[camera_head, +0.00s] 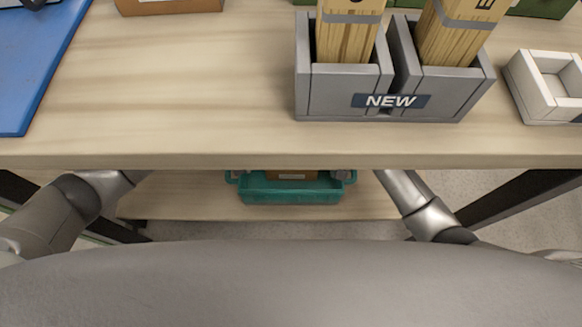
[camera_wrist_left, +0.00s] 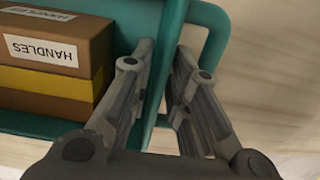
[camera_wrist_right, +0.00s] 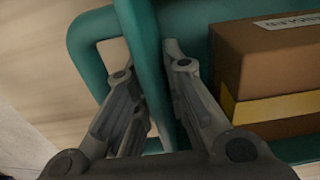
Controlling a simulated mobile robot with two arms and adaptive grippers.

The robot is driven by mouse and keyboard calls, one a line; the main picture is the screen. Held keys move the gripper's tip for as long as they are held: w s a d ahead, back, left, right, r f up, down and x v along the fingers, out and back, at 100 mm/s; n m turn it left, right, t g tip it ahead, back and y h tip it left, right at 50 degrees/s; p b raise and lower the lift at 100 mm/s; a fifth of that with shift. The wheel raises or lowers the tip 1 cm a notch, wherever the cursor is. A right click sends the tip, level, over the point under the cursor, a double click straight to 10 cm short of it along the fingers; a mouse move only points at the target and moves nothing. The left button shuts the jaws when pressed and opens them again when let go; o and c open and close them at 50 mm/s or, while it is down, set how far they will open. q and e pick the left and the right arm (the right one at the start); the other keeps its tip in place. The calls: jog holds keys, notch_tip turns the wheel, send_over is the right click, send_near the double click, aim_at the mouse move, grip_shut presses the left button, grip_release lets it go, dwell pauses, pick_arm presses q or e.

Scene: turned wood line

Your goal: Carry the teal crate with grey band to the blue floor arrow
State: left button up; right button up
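The teal crate (camera_head: 290,190) is on the lower shelf under the table, partly hidden by the tabletop edge. Both wrist views show it close up. My left gripper (camera_wrist_left: 164,52) has one finger on each side of the teal rim (camera_wrist_left: 160,90) at one end, close against it, with the outer finger near the handle loop (camera_wrist_left: 218,38). My right gripper (camera_wrist_right: 146,52) straddles the rim at the opposite end (camera_wrist_right: 146,70) in the same way, by the other handle loop (camera_wrist_right: 83,50). Both look shut on the crate. I see no grey band and no blue floor arrow.
Brown boxes with yellow stripes (camera_wrist_left: 45,80) (camera_wrist_right: 270,105) lie in the crate. The tabletop (camera_head: 180,90) overhangs the lower shelf (camera_head: 180,205). Dark table legs (camera_head: 515,195) stand at both sides. A grey bin (camera_head: 345,90) with wooden pieces and a white tray (camera_head: 530,95) stand on top.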

jog(key=shift+c, duration=0.2)
pick_arm(q)
grip_shut()
pick_arm(e)
grip_shut()
pick_arm(q)
jog(key=shift+r, duration=0.1)
pick_arm(e)
jog(key=shift+r, duration=0.1)
